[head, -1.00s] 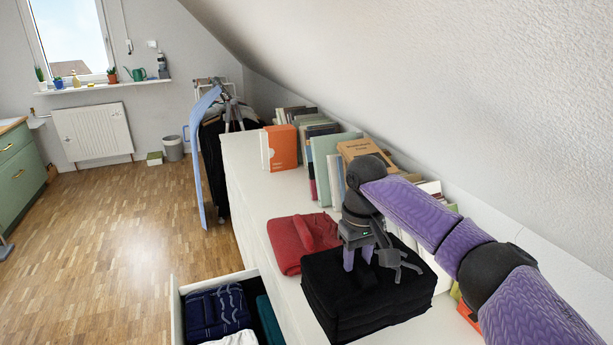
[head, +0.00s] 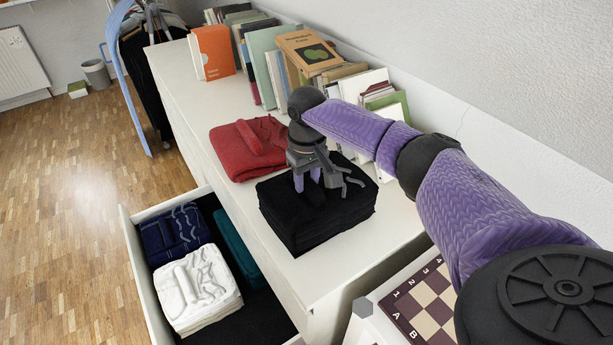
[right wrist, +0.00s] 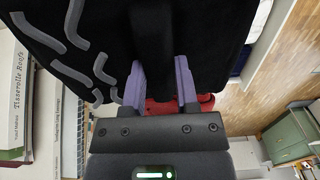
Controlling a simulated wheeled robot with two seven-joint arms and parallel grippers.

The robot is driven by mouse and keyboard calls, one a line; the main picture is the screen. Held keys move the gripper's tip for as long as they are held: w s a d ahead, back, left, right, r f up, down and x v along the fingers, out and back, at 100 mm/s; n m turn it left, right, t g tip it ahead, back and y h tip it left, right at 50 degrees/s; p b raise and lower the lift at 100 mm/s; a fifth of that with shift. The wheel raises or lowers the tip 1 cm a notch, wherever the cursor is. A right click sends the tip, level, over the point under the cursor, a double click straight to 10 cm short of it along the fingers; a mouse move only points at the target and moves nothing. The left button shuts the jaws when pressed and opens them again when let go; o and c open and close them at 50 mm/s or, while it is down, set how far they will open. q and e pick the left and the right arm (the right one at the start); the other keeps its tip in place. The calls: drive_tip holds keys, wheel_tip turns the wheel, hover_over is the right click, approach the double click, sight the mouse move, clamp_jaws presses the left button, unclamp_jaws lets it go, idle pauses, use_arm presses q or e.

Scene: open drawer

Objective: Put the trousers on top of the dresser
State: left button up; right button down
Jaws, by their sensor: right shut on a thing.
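A thick folded black garment, which looks like the trousers (head: 318,222), lies on the white dresser top (head: 192,92). Curved grey strips show on it. In the right wrist view the black cloth (right wrist: 205,35) fills the upper middle. My right gripper (head: 307,186) points down onto the middle of the garment and is shut on a ridge of its cloth. In the right wrist view its purple fingers (right wrist: 162,85) stand on either side of that ridge. The garment appears to rest on the dresser top; any small gap beneath cannot be told. My left gripper is out of view.
A folded red garment (head: 238,150) lies just behind the black one. Books (head: 265,68) stand along the wall. The open drawer (head: 150,310) holds folded navy (head: 172,238), white (head: 190,290) and teal (head: 236,245) clothes. A chessboard (head: 425,308) is at the lower right.

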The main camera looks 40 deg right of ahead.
drive_tip(key=shift+c, duration=2)
unclamp_jaws()
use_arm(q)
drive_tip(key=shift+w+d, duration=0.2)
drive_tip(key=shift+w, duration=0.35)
use_arm(e)
drive_tip(key=shift+o, duration=0.2)
use_arm(q)
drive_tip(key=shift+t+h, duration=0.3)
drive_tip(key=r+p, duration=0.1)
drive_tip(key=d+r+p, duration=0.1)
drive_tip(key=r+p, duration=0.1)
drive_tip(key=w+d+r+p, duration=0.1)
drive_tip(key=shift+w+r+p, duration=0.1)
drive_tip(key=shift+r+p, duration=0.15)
drive_tip(key=shift+p, duration=0.05)
use_arm(e)
wheel_tip(320, 180, up, 12)
drive_tip(key=shift+r, duration=0.1)
